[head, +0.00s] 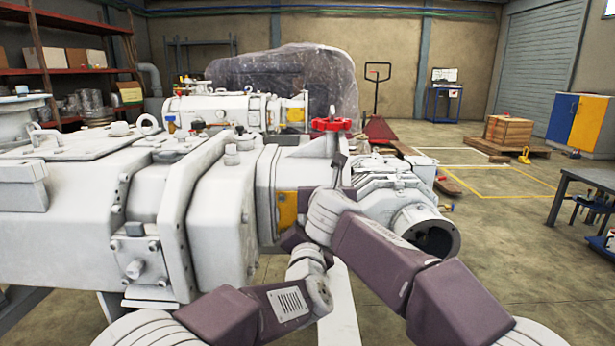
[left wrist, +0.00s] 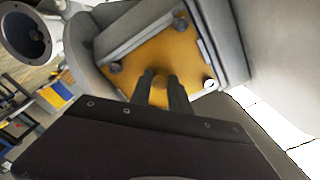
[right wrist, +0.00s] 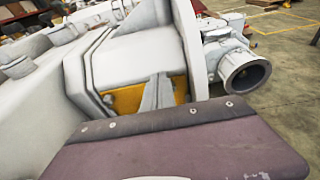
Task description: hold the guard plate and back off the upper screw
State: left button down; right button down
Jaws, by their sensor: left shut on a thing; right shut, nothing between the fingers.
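The guard plate (left wrist: 140,62) is an orange-yellow plate on the pale grey machine housing. It also shows in the head view (head: 286,208), partly hidden by my arms, and in the right wrist view (right wrist: 127,101). Round screws show at its edges in the left wrist view, among them a bright one (left wrist: 209,84) and a grey one (left wrist: 115,67). I cannot tell which is the upper screw. My left gripper (left wrist: 164,84) is shut on the plate's orange tab. My right gripper (right wrist: 160,80) is shut and empty, its fingers in front of the plate; contact is unclear.
An open pipe flange (head: 432,235) sticks out to the right, close to my right arm. The large grey machine body (head: 80,200) fills the left. The floor on the right is mostly clear before a dark table (head: 590,178).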

jog(key=v, duration=0.2)
jog(key=f+v, duration=0.1)
jog(key=v, duration=0.2)
jog(key=shift+s, duration=0.45)
jog(key=w+d, duration=0.2)
jog(key=w, duration=0.4)
jog(key=shift+f, duration=0.2)
jog(key=shift+s+f, duration=0.1)
jog(key=shift+f, duration=0.15)
dwell(0.4)
